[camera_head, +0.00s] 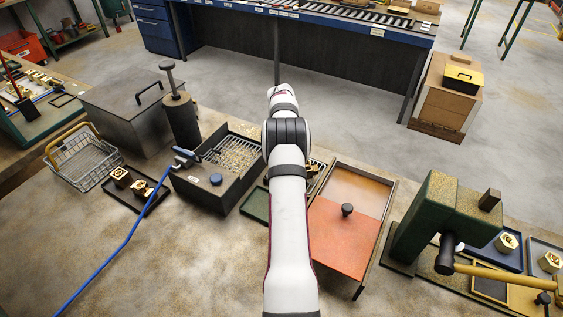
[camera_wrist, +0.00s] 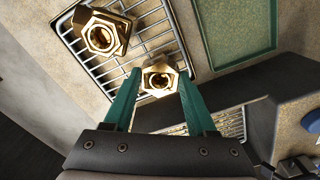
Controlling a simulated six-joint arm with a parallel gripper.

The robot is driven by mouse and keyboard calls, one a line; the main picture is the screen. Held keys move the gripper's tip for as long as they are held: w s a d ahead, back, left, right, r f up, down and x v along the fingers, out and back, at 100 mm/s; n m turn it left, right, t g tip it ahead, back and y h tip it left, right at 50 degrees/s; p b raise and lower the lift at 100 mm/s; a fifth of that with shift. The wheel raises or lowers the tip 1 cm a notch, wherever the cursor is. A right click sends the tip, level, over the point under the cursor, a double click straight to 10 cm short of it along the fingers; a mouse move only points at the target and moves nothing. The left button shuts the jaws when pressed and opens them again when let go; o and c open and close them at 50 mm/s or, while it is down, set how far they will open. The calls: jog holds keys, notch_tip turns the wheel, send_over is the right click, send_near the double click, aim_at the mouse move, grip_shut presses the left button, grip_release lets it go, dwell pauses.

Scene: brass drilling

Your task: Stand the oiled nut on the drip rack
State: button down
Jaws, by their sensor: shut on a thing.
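In the wrist view my gripper (camera_wrist: 158,78) is shut on a brass nut (camera_wrist: 159,88), held between the teal fingertips with its hole facing the camera. The nut overlaps the lower edge of the wire drip rack (camera_wrist: 148,24); I cannot tell whether it touches it. A second brass nut (camera_wrist: 103,38) is on the rack, to the upper left of the held one. In the head view my arm hides the gripper and the held nut. Brass and part of the rack (camera_head: 318,166) show just right of the arm.
A green tray (camera_head: 254,206) lies left of my arm, beside a dark chip box (camera_head: 222,200). An orange-lidded box (camera_head: 343,238) is on the right. A green press (camera_head: 427,215) stands farther right. A dark tray with brass pieces (camera_head: 153,205) sits at left.

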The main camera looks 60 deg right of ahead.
jog(key=shift+f, duration=0.15)
jog(key=shift+c, duration=1)
grip_release()
